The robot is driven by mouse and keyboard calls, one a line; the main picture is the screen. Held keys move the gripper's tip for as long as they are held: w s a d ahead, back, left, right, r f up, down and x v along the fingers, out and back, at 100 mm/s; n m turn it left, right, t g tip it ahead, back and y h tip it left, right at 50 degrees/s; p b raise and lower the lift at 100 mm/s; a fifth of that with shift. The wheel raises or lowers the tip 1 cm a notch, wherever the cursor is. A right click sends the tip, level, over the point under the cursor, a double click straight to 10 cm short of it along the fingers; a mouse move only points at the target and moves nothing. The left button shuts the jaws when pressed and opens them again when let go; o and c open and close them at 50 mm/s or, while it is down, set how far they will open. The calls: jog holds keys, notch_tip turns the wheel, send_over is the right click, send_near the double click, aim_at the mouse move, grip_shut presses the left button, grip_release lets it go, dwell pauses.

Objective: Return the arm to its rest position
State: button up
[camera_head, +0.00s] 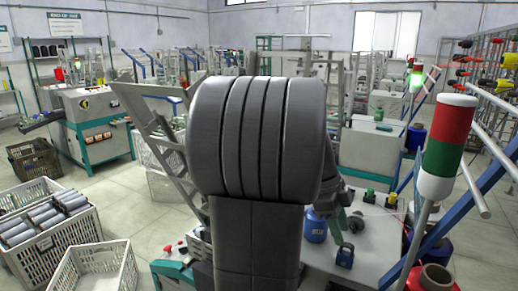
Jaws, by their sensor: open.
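My own arm fills the middle of the head view as a large grey ribbed joint and a grey link below it. My gripper cannot be made out; the arm hides what lies directly behind it. A grey-green part shows just right of the arm, but I cannot tell whether it belongs to the arm or to the machine there.
A signal post (449,147) in red, green and white stands close at right beside blue rails. A pale worktop (375,250) holds a blue container (315,226). White crates (92,272) and a dark crate (35,160) stand at left. Floor (150,225) shows between.

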aim_at(346, 254)
jog(key=x, duration=0.7)
jog(key=shift+a, duration=0.1)
jog(key=shift+r, duration=2)
jog(key=shift+f, duration=0.15)
